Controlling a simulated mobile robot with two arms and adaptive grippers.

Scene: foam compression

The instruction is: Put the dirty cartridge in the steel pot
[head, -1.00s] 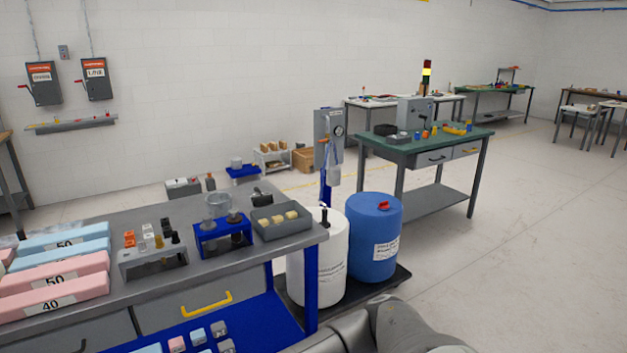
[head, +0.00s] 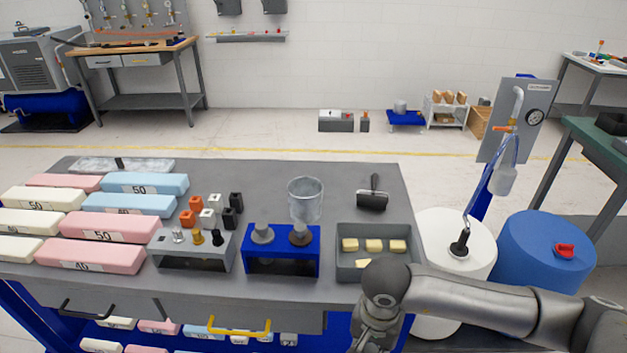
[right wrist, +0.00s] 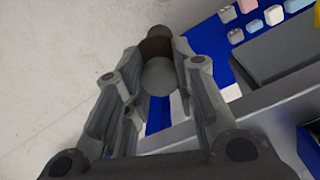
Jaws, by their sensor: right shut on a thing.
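My right gripper (right wrist: 155,85) is shut on a dark brown cylindrical piece with a round grey end, which appears to be the dirty cartridge (right wrist: 156,48). In the head view my right wrist is at the bottom, in front of the bench's front edge, and the held piece cannot be made out there. A grey, metallic-looking open pot (head: 305,203) stands upright on the bench, behind the blue stand (head: 282,264). It appears to be the steel pot. The stand holds a grey-topped piece (head: 262,233) and a brown-topped piece (head: 299,236). My left gripper is out of view.
A grey tray (head: 345,272) with yellow blocks is right of the stand. A black-handled roller (head: 373,196) lies behind it. A grey rack (head: 192,258) with small fittings and several foam blocks (head: 90,255) are to the left. White (head: 440,225) and blue (head: 540,240) drums stand beside the bench.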

